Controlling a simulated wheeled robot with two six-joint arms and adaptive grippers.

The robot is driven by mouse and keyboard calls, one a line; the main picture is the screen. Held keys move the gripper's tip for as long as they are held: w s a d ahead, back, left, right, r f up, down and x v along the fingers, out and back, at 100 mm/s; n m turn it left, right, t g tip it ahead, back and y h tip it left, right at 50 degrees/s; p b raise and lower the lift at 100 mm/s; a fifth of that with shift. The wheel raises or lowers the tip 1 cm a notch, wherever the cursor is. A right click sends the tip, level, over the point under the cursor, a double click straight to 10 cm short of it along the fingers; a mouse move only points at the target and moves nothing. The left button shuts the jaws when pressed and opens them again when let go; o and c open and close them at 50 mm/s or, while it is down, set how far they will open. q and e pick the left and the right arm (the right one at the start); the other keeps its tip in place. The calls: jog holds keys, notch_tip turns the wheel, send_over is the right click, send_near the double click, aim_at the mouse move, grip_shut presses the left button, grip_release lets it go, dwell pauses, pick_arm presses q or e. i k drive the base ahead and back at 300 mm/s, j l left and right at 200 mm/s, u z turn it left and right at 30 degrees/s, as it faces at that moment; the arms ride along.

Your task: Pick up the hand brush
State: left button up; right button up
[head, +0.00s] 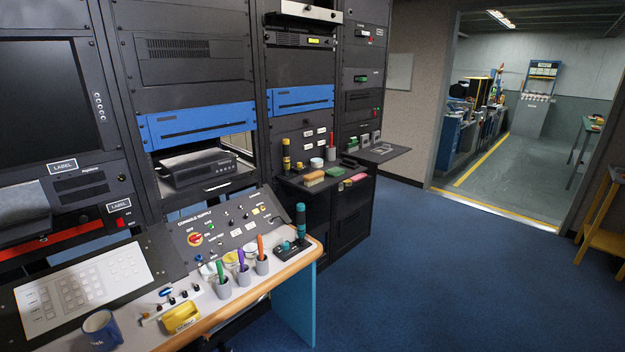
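I cannot pick out the hand brush for certain. A small tan-orange block (314,178) lies on the dark shelf (322,187) at the racks; it may be a brush, but it is too small to tell. A green piece (335,171) and a pink piece (355,179) lie to its right on the same shelf. Neither of my grippers shows in the head view.
The wood-edged console desk (215,316) at the front left holds a blue mug (102,330), a yellow object (181,317), grey marker cups (223,289) and a joystick (299,226). Blue floor (430,270) is clear on the right, up to a doorway.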

aim_at(314, 177)
jog(key=i+l, duration=0.3)
jog(key=i, duration=0.2)
jog(key=i+l, duration=0.3)
jog(key=i, duration=0.15)
jog(key=i+l, duration=0.3)
jog(key=i, duration=0.2)
jog(key=i+l+z, duration=0.1)
jog(key=i+l, duration=0.2)
jog(key=i, duration=0.15)
jog(key=i+l, duration=0.3)
jog(key=i, duration=0.2)
